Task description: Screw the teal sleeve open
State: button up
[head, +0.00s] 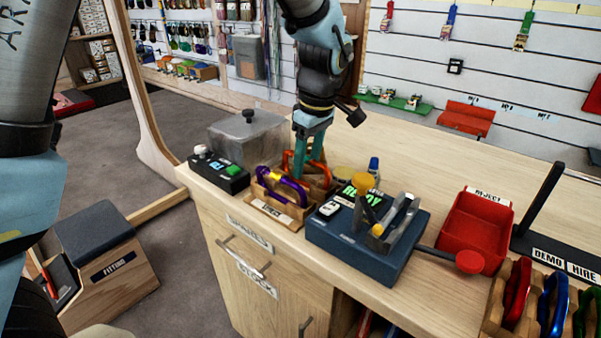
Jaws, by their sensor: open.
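My gripper (308,166) points down over a wooden rack on the counter, with its teal fingers apart. An orange carabiner (290,160) stands in the rack at the fingers, partly hidden behind them. I cannot pick out a teal sleeve from the similarly coloured fingers, and I cannot tell whether they touch the carabiner. In front and left, a purple carabiner (296,192) with a yellow sleeve (270,175) stands in a wooden holder (268,209).
A dark blue test box (362,255) with a metal fixture stands right of the racks. A grey lidded bin (248,140) and a black box with a green button (219,175) are left. A red reject tray (475,230) and more carabiners (516,290) are right.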

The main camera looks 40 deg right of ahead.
jog(key=shift+w+d, duration=0.15)
jog(key=shift+d, duration=0.55)
jog(key=shift+p, duration=0.3)
jog(key=shift+r+p, duration=1)
jog(key=shift+r, duration=0.45)
jog(key=shift+a, duration=0.1)
jog(key=shift+s+a, duration=0.2)
jog(key=shift+a, duration=0.45)
jog(key=shift+f, duration=0.15)
